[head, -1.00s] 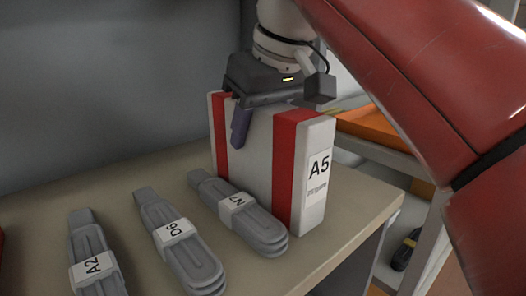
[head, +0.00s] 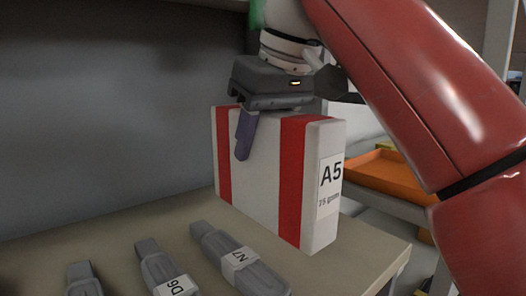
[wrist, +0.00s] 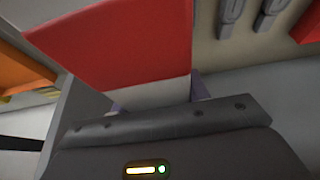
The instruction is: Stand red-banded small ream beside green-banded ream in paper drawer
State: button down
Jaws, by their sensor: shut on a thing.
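The red-banded small ream (head: 265,170) is white with two red bands and an "A5" label on its end face. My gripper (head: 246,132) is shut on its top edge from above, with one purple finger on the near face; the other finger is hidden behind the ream. The ream is upright and looks raised at the back of the shelf top. In the wrist view the ream (wrist: 135,50) fills the upper left, its red band close to the gripper. The green-banded ream and the paper drawer cannot be made out in these frames.
Grey toner cartridges labelled N7 (head: 238,260), D6 (head: 163,270) and another (head: 84,281) lie on the beige shelf top (head: 120,235) in front of the ream. An orange tray (head: 388,172) sits on a rack at the right. A grey wall stands behind.

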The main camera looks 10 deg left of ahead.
aim_at(333, 143)
jog(key=shift+r, duration=0.4)
jog(key=shift+s+d, duration=0.15)
jog(key=shift+d, duration=0.1)
jog(key=s+d, duration=0.3)
jog(key=d, duration=0.1)
jog(key=s+d, duration=0.4)
jog(key=shift+r, duration=0.15)
jog(key=shift+s+d, duration=0.15)
jog(key=shift+s, duration=0.15)
jog(key=s+d, duration=0.4)
jog(key=d, duration=0.2)
jog(key=shift+s, duration=0.4)
jog(key=shift+s, duration=0.1)
